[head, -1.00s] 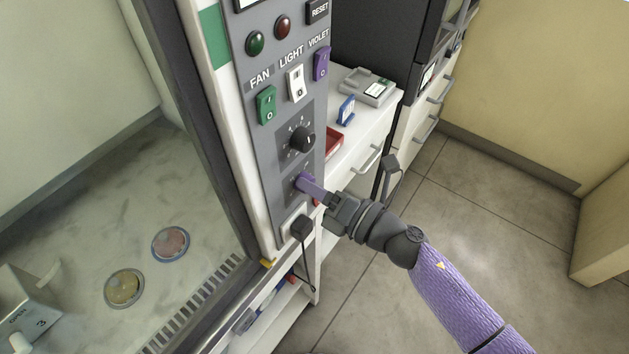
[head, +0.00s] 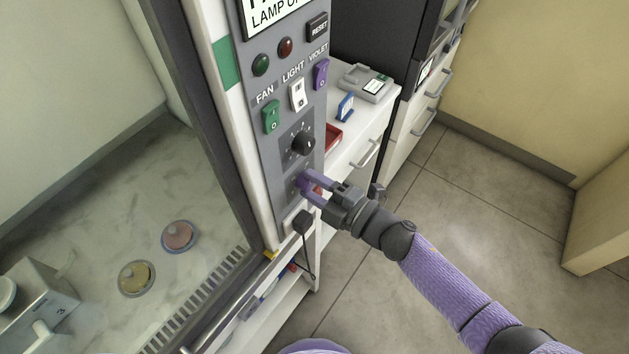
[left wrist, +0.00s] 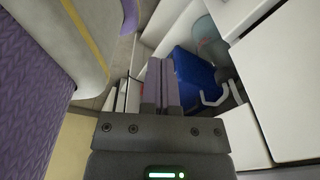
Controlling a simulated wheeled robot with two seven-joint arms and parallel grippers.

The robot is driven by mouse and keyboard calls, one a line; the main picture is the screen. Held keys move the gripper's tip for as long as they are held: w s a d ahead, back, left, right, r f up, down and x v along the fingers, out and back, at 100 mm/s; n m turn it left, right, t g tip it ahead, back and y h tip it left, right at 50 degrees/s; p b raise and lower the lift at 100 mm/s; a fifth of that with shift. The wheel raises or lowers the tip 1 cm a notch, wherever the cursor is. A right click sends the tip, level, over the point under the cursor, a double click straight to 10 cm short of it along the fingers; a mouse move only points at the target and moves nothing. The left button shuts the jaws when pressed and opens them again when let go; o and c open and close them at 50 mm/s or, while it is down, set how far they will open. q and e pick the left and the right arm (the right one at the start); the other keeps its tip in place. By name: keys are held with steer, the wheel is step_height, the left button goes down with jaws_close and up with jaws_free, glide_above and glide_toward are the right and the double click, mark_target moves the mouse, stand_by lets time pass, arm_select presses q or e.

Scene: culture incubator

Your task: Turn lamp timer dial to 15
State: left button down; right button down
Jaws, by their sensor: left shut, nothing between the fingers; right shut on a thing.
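The grey control panel (head: 284,205) carries a black upper dial (head: 303,143) with a ring of scale marks. The upper dial is apart from the gripper. My left gripper (left wrist: 161,86) is shut and empty in the left wrist view, with its purple fingers together. It does not show in the head view.
Green FAN (head: 271,117), white LIGHT (head: 297,95) and violet (head: 321,74) switches sit above the dials. A black plug (head: 303,222) with a cord is just below my right gripper. The glass-fronted cabinet with two dishes is left. A blue bin (left wrist: 198,78) shows in the left wrist view.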

steer(key=shift+m, duration=0.9)
steer(key=shift+p, duration=0.3)
steer(key=shift+c, duration=1.2)
jaws_free()
steer(key=shift+d, duration=0.1)
steer(key=v, duration=0.9)
steer(key=shift+s+d, duration=0.25)
steer(key=shift+d, duration=0.05)
